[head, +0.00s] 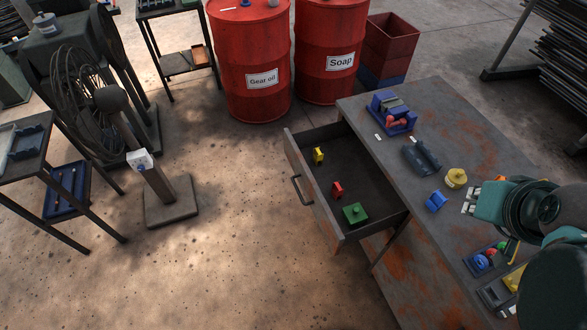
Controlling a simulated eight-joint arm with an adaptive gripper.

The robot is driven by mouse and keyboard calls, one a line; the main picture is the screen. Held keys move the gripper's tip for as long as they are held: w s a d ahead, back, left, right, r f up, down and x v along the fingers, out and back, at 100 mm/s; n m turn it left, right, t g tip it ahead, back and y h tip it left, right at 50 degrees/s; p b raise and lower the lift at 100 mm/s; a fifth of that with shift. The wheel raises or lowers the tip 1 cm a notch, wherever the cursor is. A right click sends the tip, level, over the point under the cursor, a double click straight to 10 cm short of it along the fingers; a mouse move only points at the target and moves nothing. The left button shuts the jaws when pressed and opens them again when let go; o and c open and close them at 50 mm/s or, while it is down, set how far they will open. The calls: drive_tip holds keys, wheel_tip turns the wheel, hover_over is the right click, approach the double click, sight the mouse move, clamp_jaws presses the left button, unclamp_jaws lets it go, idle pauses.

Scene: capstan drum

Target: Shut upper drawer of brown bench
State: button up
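The brown bench (455,115) has a grey, rust-stained top and stands right of centre in the head view. Its upper drawer (318,205) is pulled well out to the left. The drawer's front panel carries a dark bar handle (297,190). Inside the drawer lie a yellow piece (318,155), a red piece (337,189) and a green block (355,214). My gripper (470,202) is over the right part of the bench top, well right of the drawer and apart from its handle. Its fingers are small and partly hidden, so their opening is unclear.
On the bench top are a blue holder (392,112), a dark cradle (421,158), a yellow knobbed part (456,178) and a blue part (436,201). Red drums (255,45) stand behind. A post on a base (170,200) stands left; the floor before the drawer is clear.

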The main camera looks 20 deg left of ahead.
drive_tip(key=w+a+n, duration=0.1)
drive_tip(key=w+a, duration=0.1)
drive_tip(key=w+a+n+b, duration=0.1)
drive_tip(key=w+n, duration=0.1)
drive_tip(key=w, duration=0.1)
drive_tip(key=w+a+r+n+g, duration=0.1)
drive_tip(key=w+a, duration=0.1)
drive_tip(key=shift+w+a, duration=0.3)
drive_tip(key=shift+a, duration=0.05)
clamp_jaws()
drive_tip(key=w+a+f+n+g+b, duration=0.2)
drive_tip(key=w+a+f+n+b, duration=0.15)
drive_tip(key=w+a+n, duration=0.75)
drive_tip(key=w+a+f+n+b, duration=0.1)
drive_tip(key=w+a+f, duration=0.25)
drive_tip(key=a, duration=0.45)
drive_tip(key=w+a+f+n+h, duration=0.1)
drive_tip(key=w+a+f, duration=0.1)
drive_tip(key=a+f, duration=0.35)
drive_tip(key=w+a+f+n+b, duration=0.1)
drive_tip(key=w+a+f, duration=0.1)
drive_tip(key=a, duration=0.7)
drive_tip(key=s+a+f+n+h+b, duration=0.2)
drive_tip(key=a+f+n, duration=0.6)
drive_tip(key=a+f, duration=1.5)
drive_tip(key=s+a, duration=0.1)
drive_tip(key=a, duration=0.2)
drive_tip(key=shift+s+a+n+g, duration=0.15)
drive_tip(key=shift+s+n+g, duration=0.15)
drive_tip(key=shift+s+g, duration=0.1)
